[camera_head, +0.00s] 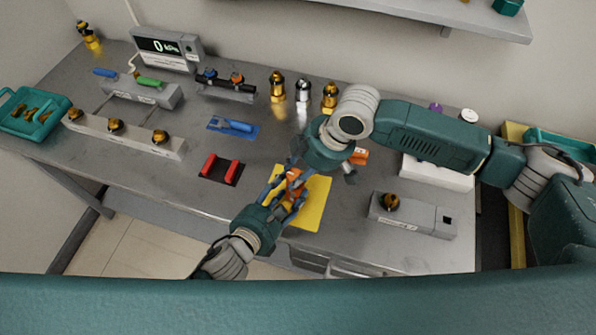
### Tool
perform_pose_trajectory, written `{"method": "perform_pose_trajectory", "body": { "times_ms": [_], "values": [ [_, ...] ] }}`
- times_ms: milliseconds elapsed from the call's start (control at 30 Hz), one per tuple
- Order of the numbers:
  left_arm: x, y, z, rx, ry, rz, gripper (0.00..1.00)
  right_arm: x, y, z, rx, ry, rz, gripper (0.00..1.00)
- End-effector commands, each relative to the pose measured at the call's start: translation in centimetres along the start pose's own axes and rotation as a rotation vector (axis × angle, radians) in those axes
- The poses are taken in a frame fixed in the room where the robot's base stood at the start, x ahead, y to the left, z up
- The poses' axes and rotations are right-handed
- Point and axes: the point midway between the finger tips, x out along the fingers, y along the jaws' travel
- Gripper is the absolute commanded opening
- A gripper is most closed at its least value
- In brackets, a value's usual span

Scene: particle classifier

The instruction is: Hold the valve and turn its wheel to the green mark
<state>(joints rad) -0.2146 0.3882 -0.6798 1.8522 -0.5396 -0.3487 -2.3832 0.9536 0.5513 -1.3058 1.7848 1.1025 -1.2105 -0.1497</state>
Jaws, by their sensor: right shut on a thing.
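The valve (293,176), a small orange piece with a pale spot, is mostly hidden between my two grippers above the yellow mat (316,204). My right gripper (292,177) reaches it from above right and is shut on its orange part. My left gripper (286,198) reaches it from below left, its blue fingers beside the lower, copper-coloured part. Whether those fingers are closed on it I cannot tell. The wheel's angle and a green mark cannot be made out.
Another orange piece (359,156) lies behind my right wrist. Red brackets (221,169) and a blue tool (232,126) lie to the left. A grey box (413,217) with a brass knob stands at right. Brass fittings (277,86) stand behind.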

Motion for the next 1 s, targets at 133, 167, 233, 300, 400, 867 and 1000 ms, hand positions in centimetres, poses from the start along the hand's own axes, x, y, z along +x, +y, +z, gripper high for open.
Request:
{"method": "perform_pose_trajectory", "body": {
  "times_ms": [133,167,233,300,400,867,1000],
  "values": [
    [0.0,0.2,0.2,0.0,-0.003,0.003,0.0,0.1,-0.2,0.1,-0.009,-0.004,-0.008,0.07],
    [0.0,0.2,0.2,0.0,-0.003,0.003,0.0,0.1,-0.2,0.1,-0.009,-0.004,-0.008,0.07],
    [0.1,0.2,0.2,-0.001,-0.003,0.003,0.0,0.1,-0.2,0.1,-0.008,-0.004,-0.007,0.07],
    [0.1,0.2,0.2,-0.001,-0.003,0.003,0.0,0.1,-0.2,0.2,-0.008,-0.004,-0.007,0.37],
    [0.1,0.2,0.2,-0.001,-0.004,0.003,0.0,0.1,-0.2,0.1,-0.007,-0.004,-0.007,0.51],
    [0.0,0.0,0.2,-0.001,-0.004,0.0,0.0,-2.0,0.1,0.0,-0.006,0.0,-0.002,0.51],
    [0.0,0.0,0.2,-0.001,-0.004,0.0,0.0,-4.9,0.1,0.0,-0.007,-0.001,-0.001,0.51]
  ]
}}
